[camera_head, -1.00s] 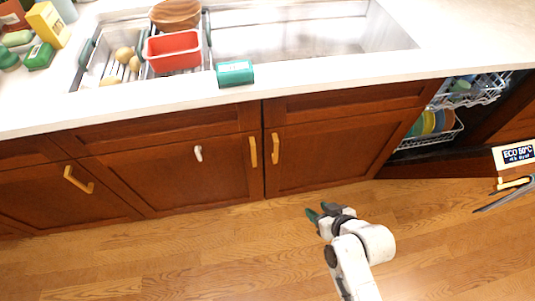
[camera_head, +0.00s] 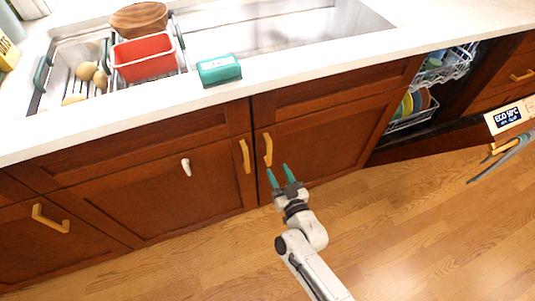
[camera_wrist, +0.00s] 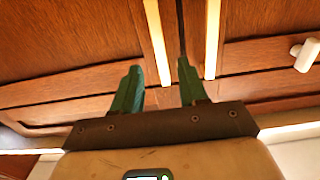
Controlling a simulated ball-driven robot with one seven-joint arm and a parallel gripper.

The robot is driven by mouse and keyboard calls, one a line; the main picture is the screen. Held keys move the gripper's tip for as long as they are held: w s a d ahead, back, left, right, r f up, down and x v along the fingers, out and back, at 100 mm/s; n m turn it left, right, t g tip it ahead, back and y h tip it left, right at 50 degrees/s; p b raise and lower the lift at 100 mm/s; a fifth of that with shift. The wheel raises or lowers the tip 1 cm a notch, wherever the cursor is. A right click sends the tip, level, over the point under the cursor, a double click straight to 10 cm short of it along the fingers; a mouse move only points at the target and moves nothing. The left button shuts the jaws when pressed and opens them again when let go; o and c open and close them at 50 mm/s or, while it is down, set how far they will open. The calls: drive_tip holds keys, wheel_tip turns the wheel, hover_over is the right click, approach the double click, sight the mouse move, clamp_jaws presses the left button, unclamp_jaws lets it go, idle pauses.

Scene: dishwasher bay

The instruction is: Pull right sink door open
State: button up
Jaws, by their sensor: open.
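The right sink door (camera_head: 315,135) is a brown wooden cabinet door and looks closed. Its light wooden handle (camera_head: 267,149) is upright near its left edge. My gripper (camera_head: 279,170) is open and empty, its green fingers pointing up toward the door just below and right of the handle. In the wrist view, which looks upside down, the handle (camera_wrist: 157,40) lines up between the two fingertips of my gripper (camera_wrist: 160,68), with its near end ahead of them. I see no contact. The left sink door's handle (camera_wrist: 212,38) stands to the right there.
The left sink door (camera_head: 140,190) is closed and bears a white hook (camera_head: 186,167). The dishwasher (camera_head: 425,140) stands open at the right, its door jutting out. A green box (camera_head: 219,69) and red basin (camera_head: 145,58) are above. The wooden floor (camera_head: 420,225) is clear.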

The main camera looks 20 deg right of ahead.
sight(270, 155)
drive_tip(key=w+b, duration=0.1)
drive_tip(key=w, duration=0.7)
drive_tip(key=shift+w+b, duration=0.25)
drive_tip(key=shift+b, duration=0.15)
clamp_jaws()
